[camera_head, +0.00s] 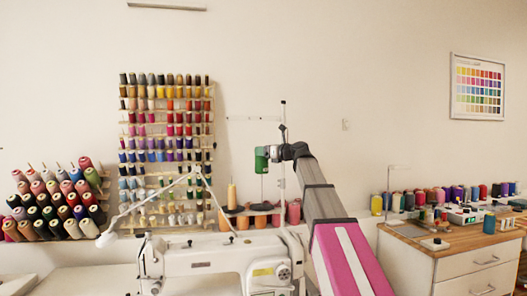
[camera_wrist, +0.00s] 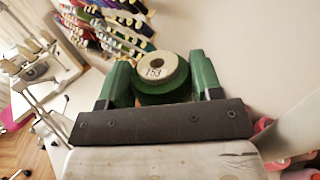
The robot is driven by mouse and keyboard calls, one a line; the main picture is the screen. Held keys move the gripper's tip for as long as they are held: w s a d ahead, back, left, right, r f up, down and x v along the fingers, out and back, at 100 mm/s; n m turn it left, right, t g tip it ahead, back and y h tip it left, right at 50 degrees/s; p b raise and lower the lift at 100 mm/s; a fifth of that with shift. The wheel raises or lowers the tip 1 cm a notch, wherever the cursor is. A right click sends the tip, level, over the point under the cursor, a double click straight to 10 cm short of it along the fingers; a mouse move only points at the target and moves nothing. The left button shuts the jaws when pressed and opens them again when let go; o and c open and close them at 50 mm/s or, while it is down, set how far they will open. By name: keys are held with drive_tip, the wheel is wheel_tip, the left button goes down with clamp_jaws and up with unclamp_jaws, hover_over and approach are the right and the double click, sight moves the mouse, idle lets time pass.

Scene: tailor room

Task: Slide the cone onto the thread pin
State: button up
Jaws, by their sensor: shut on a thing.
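A green cone (camera_wrist: 163,98) with a pale top marked "153" sits between the two green fingers of my gripper (camera_wrist: 160,80) in the wrist view. My gripper is shut on it. In the head view my gripper (camera_head: 263,158) holds the cone upright above the back of the white sewing machine. A thin upright pin (camera_head: 262,188) shows just below the cone. I cannot tell whether the pin's tip is inside the cone or only in line with it. The cone's underside is hidden in the wrist view.
A taller thread stand pole (camera_head: 283,150) rises close to the right of the cone. A row of orange spools (camera_head: 258,221) and a yellow cone (camera_head: 232,196) stand behind the sewing machine (camera_head: 215,262). A wall rack (camera_head: 165,150) holds many spools. A wooden-topped cabinet (camera_head: 450,262) stands right.

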drive_tip(key=shift+f, duration=0.9)
wheel_tip(320, 180, down, 12)
drive_tip(key=shift+f, duration=0.25)
idle(3.7)
drive_tip(key=o, duration=1.1)
